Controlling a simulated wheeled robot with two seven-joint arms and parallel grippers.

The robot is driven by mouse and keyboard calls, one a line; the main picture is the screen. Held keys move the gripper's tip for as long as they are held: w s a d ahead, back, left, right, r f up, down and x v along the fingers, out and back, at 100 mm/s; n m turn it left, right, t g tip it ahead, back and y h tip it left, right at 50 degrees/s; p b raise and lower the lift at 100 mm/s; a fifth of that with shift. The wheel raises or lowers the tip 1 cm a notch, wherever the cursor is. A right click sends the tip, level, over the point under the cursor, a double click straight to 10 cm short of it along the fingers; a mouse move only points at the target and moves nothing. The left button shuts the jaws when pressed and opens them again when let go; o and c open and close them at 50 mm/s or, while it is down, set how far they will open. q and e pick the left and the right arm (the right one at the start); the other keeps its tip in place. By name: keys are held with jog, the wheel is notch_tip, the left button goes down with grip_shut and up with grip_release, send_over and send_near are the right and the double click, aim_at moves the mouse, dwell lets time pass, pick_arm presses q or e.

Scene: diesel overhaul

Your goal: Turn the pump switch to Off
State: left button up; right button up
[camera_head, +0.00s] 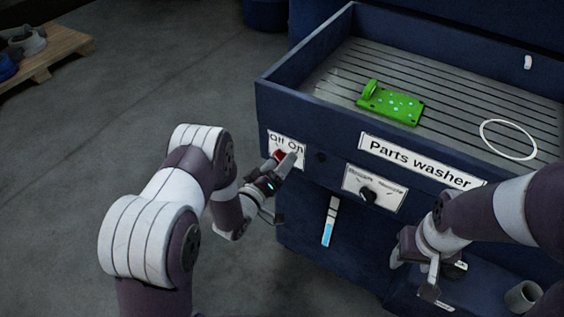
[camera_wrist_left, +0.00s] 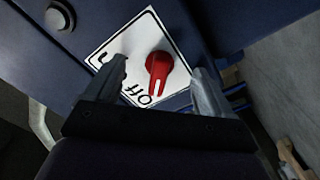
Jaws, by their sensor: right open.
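The pump switch is a red knob (camera_wrist_left: 158,68) on a white Off/On plate (camera_wrist_left: 133,48). In the head view the red knob (camera_head: 279,155) sits on the washer's front under the words. In the left wrist view the knob's white mark points towards the word Off. My left gripper (camera_head: 281,168) is open at the switch, its two fingers on either side of the knob, with visible gaps. One finger partly covers the other word in the wrist view. My right gripper (camera_head: 418,278) is open and empty, low before the washer's front at the right.
The parts washer (camera_head: 300,107) holds a green part (camera_head: 390,104) on its slatted top. A black selector knob (camera_head: 368,195) and a blue level gauge (camera_head: 328,222) are right of the switch. A grey cup (camera_head: 522,296) stands lower right.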

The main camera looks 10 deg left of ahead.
pick_arm(q)
jog(key=shift+s, duration=0.1)
dwell(0.4)
jog(key=p+v, duration=0.2)
jog(key=v, duration=0.4)
jog(key=shift+s, duration=0.4)
jog(key=shift+a, duration=0.1)
